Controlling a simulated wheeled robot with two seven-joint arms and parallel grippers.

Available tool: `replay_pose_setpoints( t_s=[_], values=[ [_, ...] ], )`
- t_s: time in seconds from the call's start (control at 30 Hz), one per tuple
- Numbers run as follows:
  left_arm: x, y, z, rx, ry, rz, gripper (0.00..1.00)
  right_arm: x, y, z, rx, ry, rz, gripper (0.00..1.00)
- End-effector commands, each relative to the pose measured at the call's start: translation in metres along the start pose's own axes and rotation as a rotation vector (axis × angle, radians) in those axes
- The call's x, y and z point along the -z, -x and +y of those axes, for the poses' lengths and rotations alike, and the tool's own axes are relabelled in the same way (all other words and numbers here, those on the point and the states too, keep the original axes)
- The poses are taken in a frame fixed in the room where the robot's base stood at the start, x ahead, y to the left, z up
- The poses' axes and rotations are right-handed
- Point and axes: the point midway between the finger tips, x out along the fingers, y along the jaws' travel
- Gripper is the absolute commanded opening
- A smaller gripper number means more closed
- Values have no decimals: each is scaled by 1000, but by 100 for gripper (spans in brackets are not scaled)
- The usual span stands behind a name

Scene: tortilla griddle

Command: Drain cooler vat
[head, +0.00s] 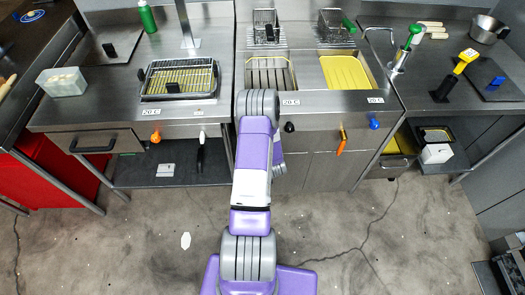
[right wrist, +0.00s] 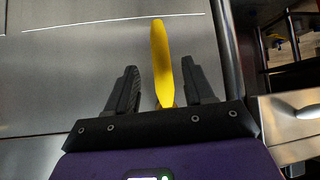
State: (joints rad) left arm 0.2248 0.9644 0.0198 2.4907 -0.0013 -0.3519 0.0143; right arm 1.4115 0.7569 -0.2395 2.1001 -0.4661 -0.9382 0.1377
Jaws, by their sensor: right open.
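Two vats sit side by side in the fryer unit. The left vat (head: 270,75) shows a grey slatted rack; the right vat (head: 345,72) shows a yellow surface. Both small displays below them, the left (head: 290,101) and the right (head: 376,99), appear to read 20 C. An orange lever (head: 341,140) hangs on the front under the right vat. In the right wrist view, my right gripper (right wrist: 165,90) is open around a yellow handle (right wrist: 161,62), with gaps on both sides. My arm hides this gripper in the head view. My left gripper is out of view.
A black knob (head: 289,127) and a blue knob (head: 375,123) are on the unit's front. Two wire baskets (head: 265,25) (head: 333,25) stand behind the vats. An open drawer (head: 397,162) sticks out at the lower right. The floor in front is clear.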

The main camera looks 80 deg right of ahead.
Motion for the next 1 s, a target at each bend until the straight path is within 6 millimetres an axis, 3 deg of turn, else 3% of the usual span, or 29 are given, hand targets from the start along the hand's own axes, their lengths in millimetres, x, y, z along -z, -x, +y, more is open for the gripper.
replay_pose_setpoints(
  t_s=[0.1, 0.27, 0.87, 1.0],
  values=[
    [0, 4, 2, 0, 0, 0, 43, 1, 18, 0, -1, -1, 0, 53],
    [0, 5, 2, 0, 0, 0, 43, 0, 29, 0, -1, 0, 0, 53],
    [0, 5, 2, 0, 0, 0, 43, 0, 29, 0, 1, 0, 0, 53],
    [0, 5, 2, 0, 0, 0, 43, -6, 25, -26, 38, 6, -28, 53]
  ],
)
